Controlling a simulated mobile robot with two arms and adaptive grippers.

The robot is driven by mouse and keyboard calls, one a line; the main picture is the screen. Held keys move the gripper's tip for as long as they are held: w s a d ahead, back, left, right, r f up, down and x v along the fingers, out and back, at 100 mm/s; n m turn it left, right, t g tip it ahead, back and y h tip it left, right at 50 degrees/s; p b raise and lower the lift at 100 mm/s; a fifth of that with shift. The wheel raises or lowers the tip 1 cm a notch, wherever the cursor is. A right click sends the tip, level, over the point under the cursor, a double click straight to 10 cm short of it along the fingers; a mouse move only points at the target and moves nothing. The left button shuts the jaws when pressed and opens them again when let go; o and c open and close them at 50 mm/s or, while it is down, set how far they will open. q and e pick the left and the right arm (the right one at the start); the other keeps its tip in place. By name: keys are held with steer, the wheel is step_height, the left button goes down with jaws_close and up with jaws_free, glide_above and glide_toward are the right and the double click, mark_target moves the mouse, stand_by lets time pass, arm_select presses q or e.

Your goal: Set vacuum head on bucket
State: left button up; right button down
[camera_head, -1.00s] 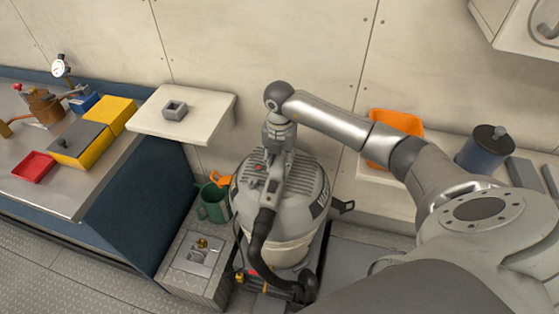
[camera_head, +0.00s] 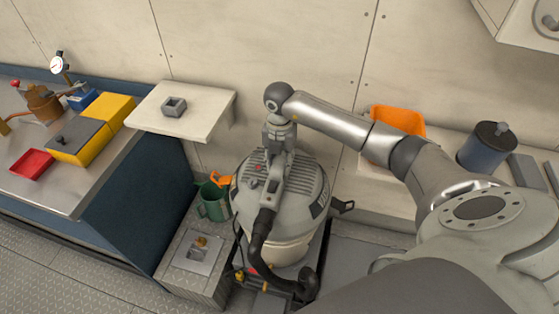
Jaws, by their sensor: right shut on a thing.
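The grey vacuum head (camera_head: 310,180), a ribbed dome with a black hose, sits over the pale bucket (camera_head: 286,250) in the middle of the camera_head view. From here it appears to rest on the bucket's top, but I cannot tell whether the rim is fully seated. My right gripper (camera_head: 273,180) points down over the top of the head and is shut on it, at its handle. The fingertips are partly hidden against the head. The black hose (camera_head: 258,238) hangs down the front of the bucket. My left gripper is out of view.
A pale shelf (camera_head: 205,107) juts from the wall. A workbench (camera_head: 75,197) with yellow boxes is at left. An orange bin (camera_head: 398,119) and a dark canister (camera_head: 484,147) stand at right.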

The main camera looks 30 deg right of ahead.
steer(key=shift+w+f+b, duration=0.1)
steer(key=shift+f+b, duration=0.25)
stand_by(0.8)
stand_by(0.4)
steer(key=c, duration=1.1)
jaws_free()
steer(key=shift+o, duration=0.8)
steer(key=shift+s+f, duration=0.2)
steer(key=shift+f, duration=0.05)
step_height(320, 180, up, 12)
steer(key=shift+r, duration=0.2)
